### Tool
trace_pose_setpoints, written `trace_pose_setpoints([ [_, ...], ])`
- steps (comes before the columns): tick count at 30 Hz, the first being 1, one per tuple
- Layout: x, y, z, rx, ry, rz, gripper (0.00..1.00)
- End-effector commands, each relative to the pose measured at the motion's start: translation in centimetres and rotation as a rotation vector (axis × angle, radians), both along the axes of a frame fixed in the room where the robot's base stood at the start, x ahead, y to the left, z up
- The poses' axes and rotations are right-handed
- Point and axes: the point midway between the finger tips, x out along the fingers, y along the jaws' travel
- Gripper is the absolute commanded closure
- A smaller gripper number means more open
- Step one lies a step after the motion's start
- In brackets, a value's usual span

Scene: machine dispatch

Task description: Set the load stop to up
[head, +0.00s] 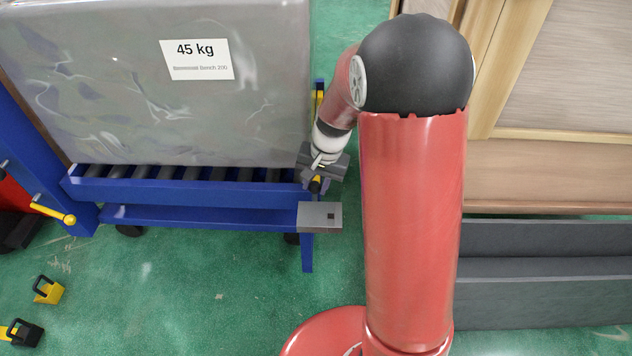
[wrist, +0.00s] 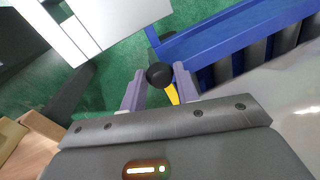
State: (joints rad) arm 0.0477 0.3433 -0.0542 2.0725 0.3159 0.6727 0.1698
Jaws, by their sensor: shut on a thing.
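The load stop's lever is yellow with a black round knob (wrist: 159,75), at the end corner of the blue roller cart. In the wrist view the knob sits between my gripper's two fingers (wrist: 158,86), with a short stretch of yellow below it. My gripper (head: 316,178) is shut on the lever. In the head view the dark knob (head: 315,187) shows just below the gripper, which hides most of the lever. Whether the stop is up or down I cannot tell.
A large grey wrapped load (head: 150,110) labelled 45 kg stands on the cart's rollers. A grey metal plate (head: 312,216) sits at the cart's near right corner. Wooden panels (head: 545,170) and dark grey beams (head: 545,300) are to the right. Green floor (head: 190,285) is open in front.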

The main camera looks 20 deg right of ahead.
Motion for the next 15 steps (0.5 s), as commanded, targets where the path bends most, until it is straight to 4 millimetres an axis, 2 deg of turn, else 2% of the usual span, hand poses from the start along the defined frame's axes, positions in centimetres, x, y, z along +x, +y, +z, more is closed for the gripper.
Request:
trace_pose_setpoints([
  [2, 0.0, 0.0, 0.0, 0.000, 0.000, 0.000, 0.99],
  [8, 0.0, 0.0, 0.3, 0.000, -0.001, 0.000, 1.00],
  [11, 0.0, 0.0, 1.6, 0.000, -0.002, 0.001, 1.00],
  [15, 0.1, 0.0, 4.3, 0.000, -0.004, 0.000, 1.00],
])
